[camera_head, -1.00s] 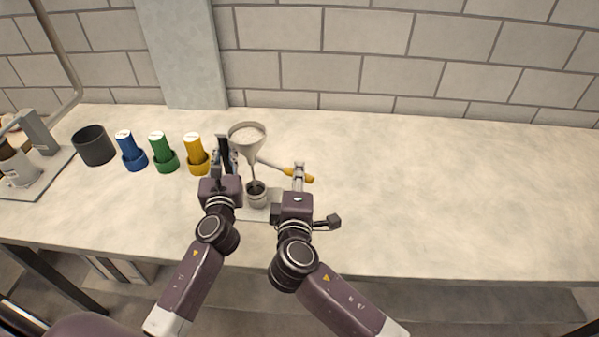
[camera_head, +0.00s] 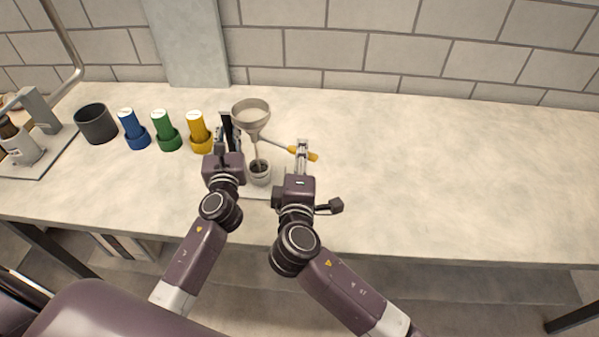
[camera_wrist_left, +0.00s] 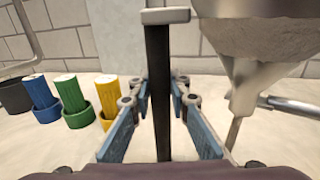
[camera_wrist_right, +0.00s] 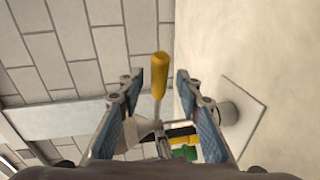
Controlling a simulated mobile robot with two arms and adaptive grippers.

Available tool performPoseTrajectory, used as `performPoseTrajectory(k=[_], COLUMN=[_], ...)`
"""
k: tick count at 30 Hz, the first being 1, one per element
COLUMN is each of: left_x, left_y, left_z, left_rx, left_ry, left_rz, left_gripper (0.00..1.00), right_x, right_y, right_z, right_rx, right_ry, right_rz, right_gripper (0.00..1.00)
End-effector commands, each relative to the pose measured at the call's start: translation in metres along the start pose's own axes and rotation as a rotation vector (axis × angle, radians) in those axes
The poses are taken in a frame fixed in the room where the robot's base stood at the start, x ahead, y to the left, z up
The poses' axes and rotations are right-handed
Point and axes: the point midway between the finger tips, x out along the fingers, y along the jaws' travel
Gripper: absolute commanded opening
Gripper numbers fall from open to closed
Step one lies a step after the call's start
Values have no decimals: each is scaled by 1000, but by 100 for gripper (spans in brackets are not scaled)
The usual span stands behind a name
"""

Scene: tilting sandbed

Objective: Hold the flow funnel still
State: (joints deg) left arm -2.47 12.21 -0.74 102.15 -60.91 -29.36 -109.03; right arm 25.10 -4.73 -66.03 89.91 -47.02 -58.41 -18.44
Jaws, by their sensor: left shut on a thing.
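The flow funnel (camera_head: 251,115), a grey metal cone filled near its rim with pale grains, stands above a small grey cup (camera_head: 260,176). It also shows at the right of the left wrist view (camera_wrist_left: 262,55). A thin pale line runs from its spout towards the cup; I cannot tell whether it is flowing grain. My left gripper (camera_wrist_left: 160,95) is shut on a dark upright post (camera_wrist_left: 158,60) beside the funnel. My right gripper (camera_wrist_right: 160,88) is open, its fingers either side of a yellow handle (camera_wrist_right: 159,72) on a rod beside the funnel.
Blue (camera_head: 133,128), green (camera_head: 166,130) and yellow (camera_head: 200,132) cylinders stand in collars left of the funnel. A dark cup (camera_head: 96,124) and a bench device (camera_head: 38,115) are further left. The table's right side (camera_head: 450,170) is clear.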

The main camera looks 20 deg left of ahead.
Motion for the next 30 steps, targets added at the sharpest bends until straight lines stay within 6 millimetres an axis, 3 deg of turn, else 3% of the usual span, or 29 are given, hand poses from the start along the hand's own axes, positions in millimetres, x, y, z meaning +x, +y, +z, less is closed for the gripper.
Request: performPoseTrajectory(k=[9,15,30], left_x=[0,0,0], left_y=[1,1,1], left_z=[1,1,1], left_rx=[1,1,1], left_ry=[-2,-2,-2], left_rz=[2,2,1], left_gripper=[0,0,0], right_x=[-66,-95,-104], right_y=[-2,-2,-1], right_z=[0,0,0], right_rx=[3,2,-2], right_ry=[2,2,6], right_rz=[-4,-4,-3], right_gripper=[32,32,32])
